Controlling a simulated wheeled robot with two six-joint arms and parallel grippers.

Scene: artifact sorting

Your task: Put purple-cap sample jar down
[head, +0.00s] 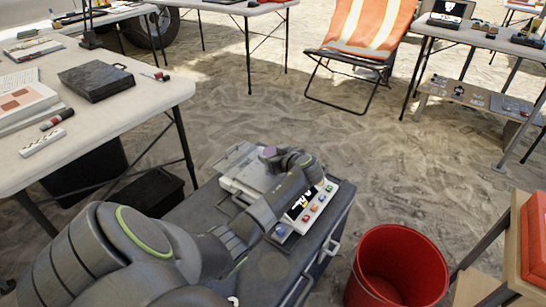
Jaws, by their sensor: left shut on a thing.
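The purple-cap sample jar (270,153) shows only as a small purple patch at the tip of my left gripper. My left gripper (281,157) is shut on it. The jar's body is mostly hidden by the gripper, and I cannot tell whether it touches the surface below. The gripper is over a pale grey instrument (324,192) with colored buttons, near its opened left part. My right gripper is not in view.
The instrument sits on a dark cart or case (335,222). A red bucket (400,262) stands to its right. A white table (150,95) with a black case (97,81) and papers is at left. An orange folding chair (366,22) stands behind on open sandy ground.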

